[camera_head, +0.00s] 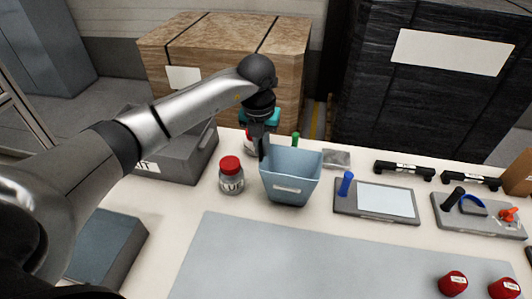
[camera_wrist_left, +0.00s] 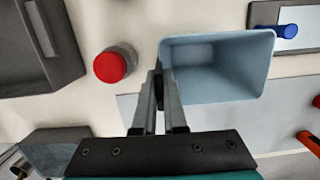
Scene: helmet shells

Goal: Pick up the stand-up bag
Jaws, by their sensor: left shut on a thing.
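My left gripper (camera_head: 263,150) points down at the back left rim of an open light blue bin (camera_head: 290,192) with a pale label on its front. In the left wrist view, the fingertips (camera_wrist_left: 159,82) are close together at the left wall of the blue bin (camera_wrist_left: 215,88), and the gripper is shut on that wall. The bin's visible inside looks empty. I cannot tell whether the bin is lifted. A flat grey packet (camera_head: 336,158) lies behind and right of the bin; I cannot tell whether it is the stand-up bag. My right gripper is not in view.
A red-capped jar (camera_head: 231,178) stands left of the bin. A grey box (camera_head: 185,162) is farther left. A tray with a blue handle (camera_head: 378,200) is to the right. A grey mat (camera_head: 300,255) covers the front, with red caps (camera_head: 453,283) at its right.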

